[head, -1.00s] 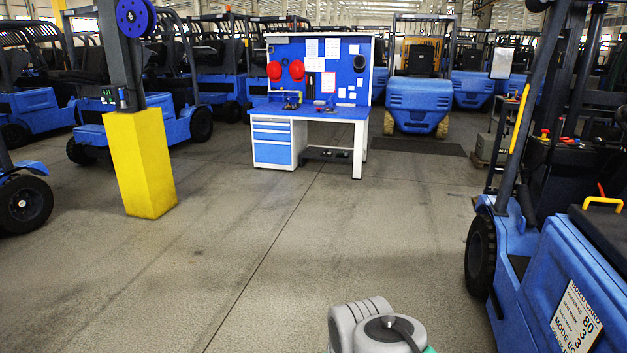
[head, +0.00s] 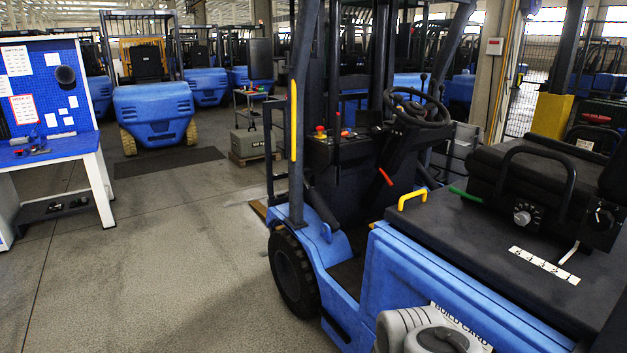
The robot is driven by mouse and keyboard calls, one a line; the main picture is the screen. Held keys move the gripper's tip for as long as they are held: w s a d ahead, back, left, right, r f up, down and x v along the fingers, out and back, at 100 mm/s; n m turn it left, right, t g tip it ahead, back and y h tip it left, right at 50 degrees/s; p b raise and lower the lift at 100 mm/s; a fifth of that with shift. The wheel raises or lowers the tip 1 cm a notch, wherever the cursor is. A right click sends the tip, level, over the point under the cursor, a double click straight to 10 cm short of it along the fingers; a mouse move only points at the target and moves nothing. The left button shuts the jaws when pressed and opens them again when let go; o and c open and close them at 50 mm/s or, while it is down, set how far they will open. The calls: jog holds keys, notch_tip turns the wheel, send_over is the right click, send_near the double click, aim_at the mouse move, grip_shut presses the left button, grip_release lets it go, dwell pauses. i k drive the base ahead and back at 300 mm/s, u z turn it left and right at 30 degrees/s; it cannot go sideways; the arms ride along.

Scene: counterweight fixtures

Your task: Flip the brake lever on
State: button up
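The blue forklift (head: 455,285) fills the right of the head view. Several levers show on it, and I cannot tell for certain which is the brake lever. A red lever (head: 385,177) slants below the steering wheel (head: 417,108). A green handle (head: 465,195) lies at the edge of the black top. A pale lever (head: 569,252) stands by a numbered white strip (head: 544,265). A yellow handle (head: 412,197) arches over the blue body's front corner. My gripper is out of view; only a grey-white part of my arm shows at the bottom edge, before the forklift's side.
A blue workbench (head: 50,155) stands at the left. Another forklift (head: 155,110) is parked behind, with a dark mat (head: 170,162) before it. A grey block (head: 250,143) sits on a pallet. The floor between workbench and near forklift is clear.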

aim_at(338, 123)
jog(key=u, duration=0.45)
jog(key=i, duration=1.2)
jog(key=u, duration=0.95)
jog(key=i, duration=1.35)
jog(key=z, duration=0.5)
jog(key=i, duration=0.75)
jog(key=z, duration=0.3)
